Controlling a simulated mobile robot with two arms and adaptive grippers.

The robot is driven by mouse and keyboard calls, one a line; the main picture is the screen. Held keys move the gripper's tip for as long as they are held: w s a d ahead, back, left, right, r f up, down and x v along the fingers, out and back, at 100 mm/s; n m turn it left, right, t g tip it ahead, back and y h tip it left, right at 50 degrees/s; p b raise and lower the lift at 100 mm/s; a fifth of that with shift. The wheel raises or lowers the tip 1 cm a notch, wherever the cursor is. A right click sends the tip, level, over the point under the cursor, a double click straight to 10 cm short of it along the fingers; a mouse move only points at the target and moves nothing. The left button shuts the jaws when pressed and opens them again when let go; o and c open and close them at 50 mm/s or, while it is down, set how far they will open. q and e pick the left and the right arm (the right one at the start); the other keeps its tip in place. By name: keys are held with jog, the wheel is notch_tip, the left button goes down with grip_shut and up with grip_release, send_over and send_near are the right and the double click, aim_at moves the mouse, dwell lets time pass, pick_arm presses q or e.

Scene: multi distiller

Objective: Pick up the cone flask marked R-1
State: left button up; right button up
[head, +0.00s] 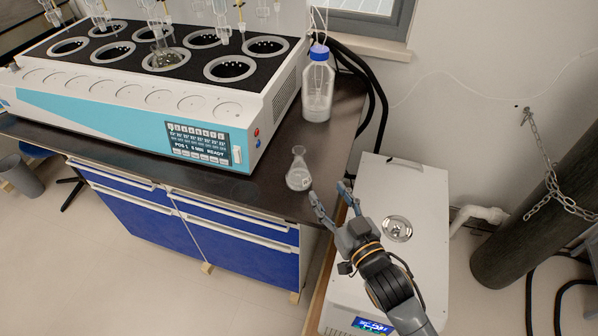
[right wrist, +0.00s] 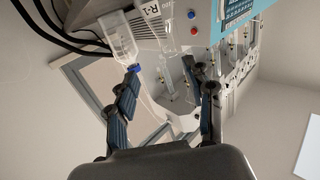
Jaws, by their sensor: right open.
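The clear glass cone flask (head: 299,172) stands upright on the dark bench top near its right front corner. In the right wrist view the flask (right wrist: 172,38) appears beyond the fingers, and a label reading R-1 shows at the top edge of the picture. My right gripper (head: 329,191) is open and empty. It is just right of and in front of the flask, apart from it. In the right wrist view its two fingers (right wrist: 169,80) are spread wide with nothing held. My left gripper is not in view.
A blue-capped bottle (head: 318,88) stands behind the flask. The white and blue distiller (head: 249,160) fills the bench to the left, its holes mostly empty. A white cabinet unit (head: 408,190) is below my right arm. Dark hoses (head: 379,95) run behind the bottle.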

aim_at(301, 159)
jog(key=shift+y, duration=0.4)
jog(key=b+x, duration=0.1)
jog(key=x, duration=0.2)
jog(key=b+x, duration=0.1)
jog(key=x, duration=0.2)
jog(key=r+b+x, duration=0.1)
jog(key=x, duration=0.2)
jog(key=shift+a, duration=0.2)
jog(key=shift+w+a+f+b, duration=0.1)
jog(key=shift+w+a+b, duration=0.15)
jog(key=shift+b, duration=0.35)
jog(key=b+x, duration=0.2)
jog(key=x, duration=0.1)
jog(key=shift+w+a, duration=0.25)
jog(key=shift+a, duration=0.05)
jog(key=shift+w+a, duration=0.15)
jog(key=shift+w, duration=0.2)
grip_shut()
